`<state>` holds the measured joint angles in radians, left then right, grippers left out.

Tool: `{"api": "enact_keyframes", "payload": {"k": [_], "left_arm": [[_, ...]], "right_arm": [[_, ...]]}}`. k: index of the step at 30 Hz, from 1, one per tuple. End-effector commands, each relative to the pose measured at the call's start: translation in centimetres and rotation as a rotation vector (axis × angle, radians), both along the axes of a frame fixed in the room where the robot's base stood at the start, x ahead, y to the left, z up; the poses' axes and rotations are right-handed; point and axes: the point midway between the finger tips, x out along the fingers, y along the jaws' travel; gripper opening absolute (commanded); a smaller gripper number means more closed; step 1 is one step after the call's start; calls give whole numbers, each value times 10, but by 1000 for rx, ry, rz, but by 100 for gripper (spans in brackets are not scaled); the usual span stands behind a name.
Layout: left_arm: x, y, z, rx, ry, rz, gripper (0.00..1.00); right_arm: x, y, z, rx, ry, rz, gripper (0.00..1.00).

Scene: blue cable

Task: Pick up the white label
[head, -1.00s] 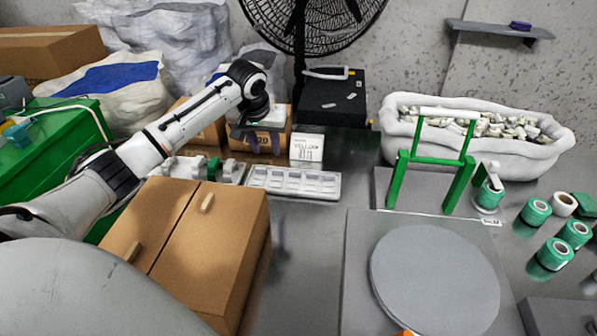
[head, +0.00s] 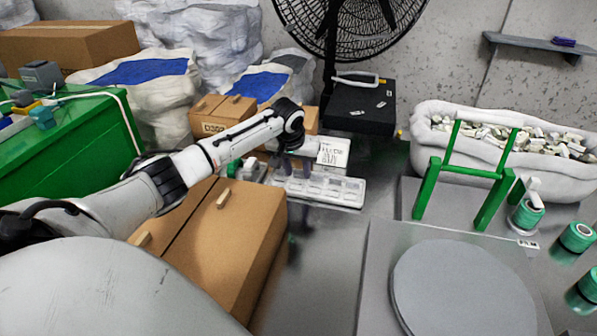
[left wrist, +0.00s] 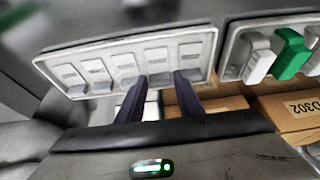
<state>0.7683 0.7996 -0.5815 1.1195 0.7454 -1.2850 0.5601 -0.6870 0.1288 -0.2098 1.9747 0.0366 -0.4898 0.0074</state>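A light tray (head: 340,203) with a row of compartments stands on the grey table, and a white piece with small print lies in each one. The tray fills the upper left wrist view (left wrist: 140,36), where one such white label piece (left wrist: 192,54) lies just beyond my fingers. A white box with black print (head: 334,150) stands behind the tray. I cannot tell which is meant by the white label. My left gripper (head: 284,166) is low by the tray's left part. In the left wrist view its dark fingers (left wrist: 161,78) are apart with nothing held. My right gripper is out of view.
Cardboard boxes (head: 222,240) stand under my left arm. A second holder with a green piece (left wrist: 292,50) is beside the tray. A green frame (head: 465,170), a grey round plate (head: 465,290) and green rolls (head: 577,238) are at right.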

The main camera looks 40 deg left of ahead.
Motion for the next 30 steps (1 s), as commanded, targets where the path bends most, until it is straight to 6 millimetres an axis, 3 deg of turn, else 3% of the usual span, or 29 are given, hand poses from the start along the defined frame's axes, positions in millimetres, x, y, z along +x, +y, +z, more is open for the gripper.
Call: {"api": "enact_keyframes", "payload": {"k": [3, 11, 16, 23, 26, 30], "left_arm": [[4, 3, -12, -1, -1, 3, 33], [6, 3, -14, 1, -2, 1, 33], [6, 3, -14, 1, -2, 1, 8], [6, 4, -14, 1, -2, 1, 8], [6, 4, -7, 1, -3, 1, 8], [6, 4, 17, 2, -6, 1, 8]], "right_arm": [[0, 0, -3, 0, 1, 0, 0], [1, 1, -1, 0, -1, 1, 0], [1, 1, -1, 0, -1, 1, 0], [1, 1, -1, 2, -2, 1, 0], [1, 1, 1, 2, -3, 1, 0], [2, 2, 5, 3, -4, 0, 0]]}}
